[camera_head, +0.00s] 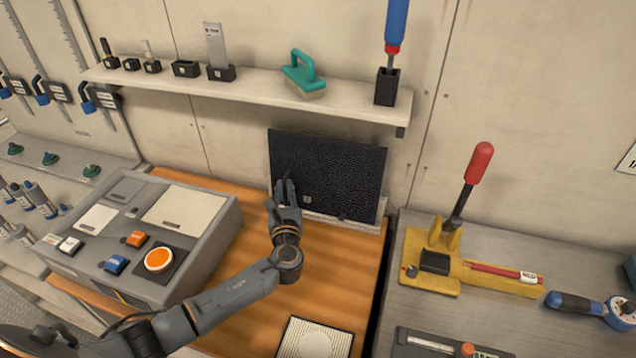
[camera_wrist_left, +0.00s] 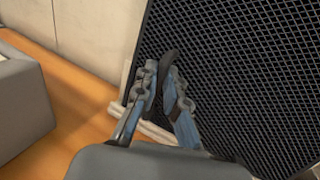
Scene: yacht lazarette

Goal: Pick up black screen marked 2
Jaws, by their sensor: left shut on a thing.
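A black mesh screen (camera_head: 335,170) stands nearly upright, tilted slightly, at the back of the wooden bench against the wall. A small light mark shows near its lower left, too small to read. Its lower edge is at a pale ledge (camera_head: 345,222). My left gripper (camera_head: 284,185) is at the screen's left side. In the left wrist view the gripper (camera_wrist_left: 167,80) is shut on a dark curved tab at the edge of the screen (camera_wrist_left: 240,70). I cannot tell whether the screen is lifted. My right gripper is not in view.
A grey control box (camera_head: 150,230) stands left on the wooden bench (camera_head: 330,275). A shelf (camera_head: 260,95) with small holders and a green-handled brush (camera_head: 303,75) is above. A yellow tool with a red handle (camera_head: 445,255) stands right. A pale panel (camera_head: 315,340) lies in front.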

